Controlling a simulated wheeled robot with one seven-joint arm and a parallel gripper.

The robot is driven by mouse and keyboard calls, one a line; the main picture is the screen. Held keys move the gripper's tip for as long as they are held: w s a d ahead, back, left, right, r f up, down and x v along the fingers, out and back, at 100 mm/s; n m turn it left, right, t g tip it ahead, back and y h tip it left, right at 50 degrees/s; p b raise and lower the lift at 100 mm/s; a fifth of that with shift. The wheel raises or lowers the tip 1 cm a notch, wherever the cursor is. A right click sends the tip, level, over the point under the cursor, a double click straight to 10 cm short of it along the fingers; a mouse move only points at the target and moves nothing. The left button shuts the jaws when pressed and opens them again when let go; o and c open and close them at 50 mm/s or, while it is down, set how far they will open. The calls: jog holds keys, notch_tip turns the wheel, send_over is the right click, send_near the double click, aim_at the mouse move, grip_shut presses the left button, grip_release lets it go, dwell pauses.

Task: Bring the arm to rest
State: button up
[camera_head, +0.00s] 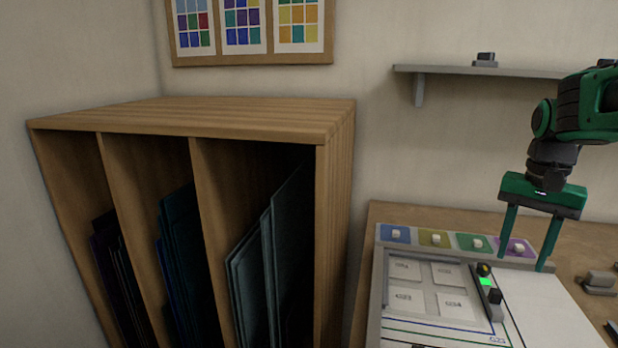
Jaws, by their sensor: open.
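My gripper (522,262) is green with two thin green fingers pointing down. It is at the right of the head view, with its fingers spread apart and nothing between them. The fingertips hang at the back right of the work board (376,310), near the purple pad (517,243). I cannot tell whether the tips touch anything. My arm comes in from the right edge, in front of the wall.
A wooden rack (336,150) with upright dark and teal sheets stands at the left. Blue (385,232), yellow (425,232) and green (465,238) pads line the board's back. A small device with a green light (486,283) sits on it. A shelf (440,70) is above.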

jog(key=s+f+n, duration=0.1)
jog(key=s+f, duration=0.2)
jog(key=s, duration=0.3)
jog(key=s+a+f, duration=0.1)
jog(key=s+f, duration=0.2)
jog(key=s, duration=0.4)
jog(key=s+a+f+n, duration=0.1)
jog(key=s+f, duration=0.2)
jog(key=s, duration=0.4)
jog(key=shift+s+a+f+n, duration=0.1)
jog(key=shift+f+n, duration=0.15)
jog(key=shift+n, duration=0.05)
jog(key=shift+w+f, duration=0.3)
jog(key=shift+w, duration=0.5)
jog(key=shift+s+r, duration=0.1)
jog(key=shift+s, duration=0.05)
